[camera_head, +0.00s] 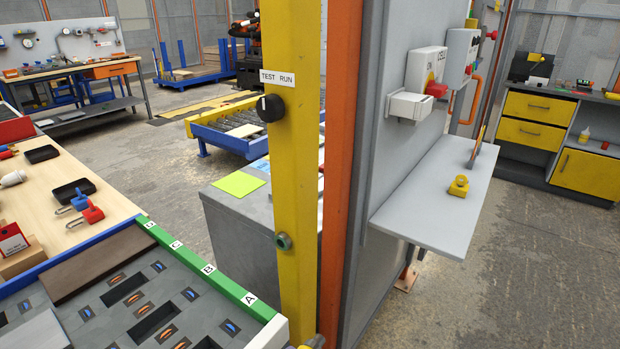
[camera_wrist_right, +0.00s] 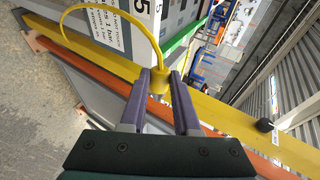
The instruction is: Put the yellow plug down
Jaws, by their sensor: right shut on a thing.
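In the right wrist view, the purple fingers of my right gripper (camera_wrist_right: 160,98) are shut on the yellow plug (camera_wrist_right: 158,81). A yellow cable (camera_wrist_right: 122,7) loops up and around from near the plug. The plug shows in front of the yellow post (camera_wrist_right: 212,118); I cannot tell whether it touches the post. The post also stands in the middle of the head view (camera_head: 291,180), with a round green-grey fitting (camera_head: 283,241) on it. I cannot make out my right gripper in the head view. My left gripper is in neither view.
A grey shelf (camera_head: 420,205) right of the orange upright (camera_head: 345,150) holds a small yellow piece (camera_head: 458,186) and has free room. A slotted panel with a green lettered edge (camera_head: 190,258) lies at lower left. A black knob (camera_head: 269,108) juts from the post.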

